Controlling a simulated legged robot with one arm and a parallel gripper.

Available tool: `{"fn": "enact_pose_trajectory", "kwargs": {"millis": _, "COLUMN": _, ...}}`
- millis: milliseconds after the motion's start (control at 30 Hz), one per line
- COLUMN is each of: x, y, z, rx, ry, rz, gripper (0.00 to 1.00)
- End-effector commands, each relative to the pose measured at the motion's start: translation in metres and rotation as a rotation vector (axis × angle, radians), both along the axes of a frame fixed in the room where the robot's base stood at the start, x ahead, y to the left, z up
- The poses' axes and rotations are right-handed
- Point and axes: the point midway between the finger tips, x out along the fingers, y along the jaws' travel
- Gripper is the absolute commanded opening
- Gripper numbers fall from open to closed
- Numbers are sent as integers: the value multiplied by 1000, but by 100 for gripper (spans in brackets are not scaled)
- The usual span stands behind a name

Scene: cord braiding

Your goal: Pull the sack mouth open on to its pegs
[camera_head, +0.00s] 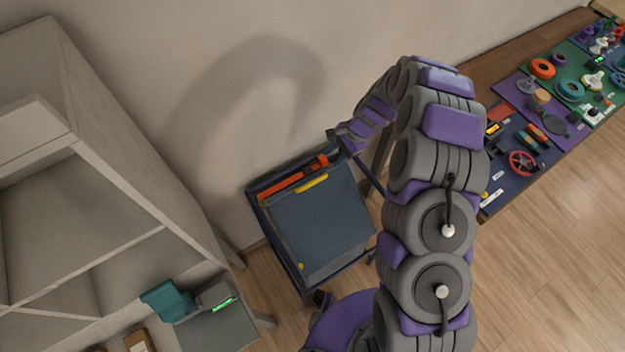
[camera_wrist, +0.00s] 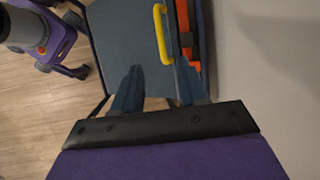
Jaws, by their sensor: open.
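The sack (camera_head: 318,225) is a blue-grey sheet in a dark frame stand, left of my arm in the head view. It also fills the top middle of the wrist view (camera_wrist: 122,35). A yellow handle-like bar (camera_head: 312,183) lies along its wall-side edge and also shows in the wrist view (camera_wrist: 162,35). Orange parts (camera_head: 295,185) lie beside that edge. I cannot tell which parts are the pegs. My gripper (camera_wrist: 158,78) is open and empty, its fingers apart over the edge near the yellow bar. It shows small at the frame's far corner in the head view (camera_head: 338,142).
A pale shelf unit (camera_head: 110,190) stands at left, with a teal item (camera_head: 168,300) on a low surface below it. A long bench (camera_head: 480,80) with several coloured parts stands at right. The wall is close behind the stand. Wooden floor (camera_head: 540,240) is clear at lower right.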

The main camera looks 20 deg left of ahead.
Motion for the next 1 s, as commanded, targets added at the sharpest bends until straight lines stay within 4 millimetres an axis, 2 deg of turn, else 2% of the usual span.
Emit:
{"fn": "enact_pose_trajectory", "kwargs": {"millis": 167, "x": -5, "y": 10, "z": -21, "rx": -1, "ry": 3, "rz": 2, "gripper": 42}}
{"fn": "enact_pose_trajectory", "kwargs": {"millis": 600, "x": -23, "y": 42, "z": -101, "rx": -4, "ry": 7, "rz": 4, "gripper": 42}}
{"fn": "enact_pose_trajectory", "kwargs": {"millis": 800, "x": -28, "y": 55, "z": -132, "rx": -3, "ry": 3, "rz": 2, "gripper": 42}}
{"fn": "enact_pose_trajectory", "kwargs": {"millis": 1000, "x": -31, "y": 63, "z": -150, "rx": -1, "ry": 1, "rz": 2, "gripper": 42}}
